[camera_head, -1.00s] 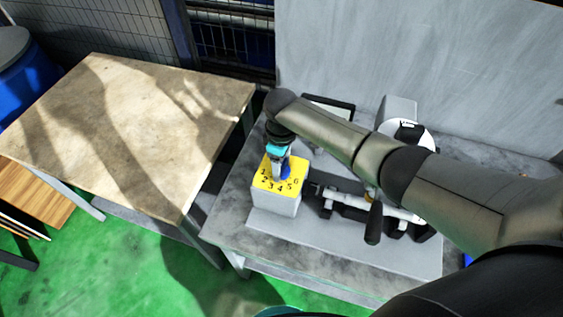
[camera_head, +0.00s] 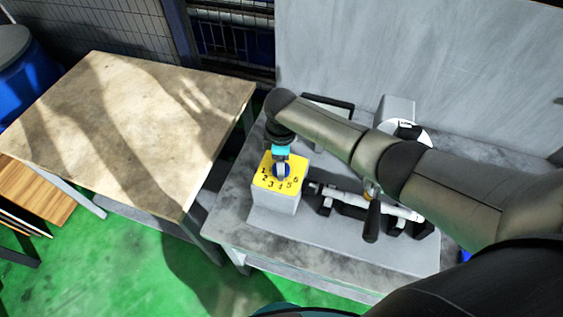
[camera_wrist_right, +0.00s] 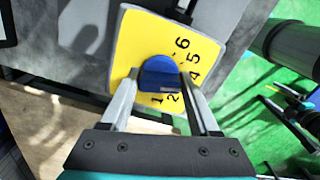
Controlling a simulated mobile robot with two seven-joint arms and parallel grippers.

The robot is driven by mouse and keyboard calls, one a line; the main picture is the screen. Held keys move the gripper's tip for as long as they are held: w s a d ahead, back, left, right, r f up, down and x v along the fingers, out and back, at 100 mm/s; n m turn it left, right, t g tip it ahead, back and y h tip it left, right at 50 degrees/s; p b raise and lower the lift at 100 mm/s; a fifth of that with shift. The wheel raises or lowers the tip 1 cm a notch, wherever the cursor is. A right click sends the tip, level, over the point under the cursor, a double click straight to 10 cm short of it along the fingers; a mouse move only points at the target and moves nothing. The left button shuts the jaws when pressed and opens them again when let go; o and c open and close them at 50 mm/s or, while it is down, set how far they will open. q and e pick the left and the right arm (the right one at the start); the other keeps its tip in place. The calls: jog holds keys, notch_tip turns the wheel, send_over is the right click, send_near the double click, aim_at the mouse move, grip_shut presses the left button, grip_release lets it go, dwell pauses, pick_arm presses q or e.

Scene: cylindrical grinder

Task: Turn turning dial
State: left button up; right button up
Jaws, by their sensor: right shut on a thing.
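The turning dial is a blue knob on a yellow face with black numbers, atop a light grey box (camera_head: 275,201). In the head view the blue dial (camera_head: 282,171) is partly hidden by my right gripper (camera_head: 280,165), which reaches down from above. In the right wrist view the blue dial (camera_wrist_right: 160,75) sits between the two fingers of my right gripper (camera_wrist_right: 158,82), which is shut on it. The numbers 1, 2, 4, 5 and 6 show on the yellow face (camera_wrist_right: 135,45) there; 3 is hidden behind a finger. My left gripper is not in view.
The grinder (camera_head: 365,205), with a grey spindle and black handle, stands just right of the dial box on a grey table (camera_head: 232,225). A wooden-topped table (camera_head: 130,125) is at left. A blue barrel (camera_head: 25,85) stands at far left. Green floor (camera_head: 140,265) is open in front.

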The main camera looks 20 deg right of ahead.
jog(key=o, duration=1.3)
jog(key=shift+r, duration=0.15)
notch_tip(320, 180, up, 15)
jog(key=shift+p, duration=0.55)
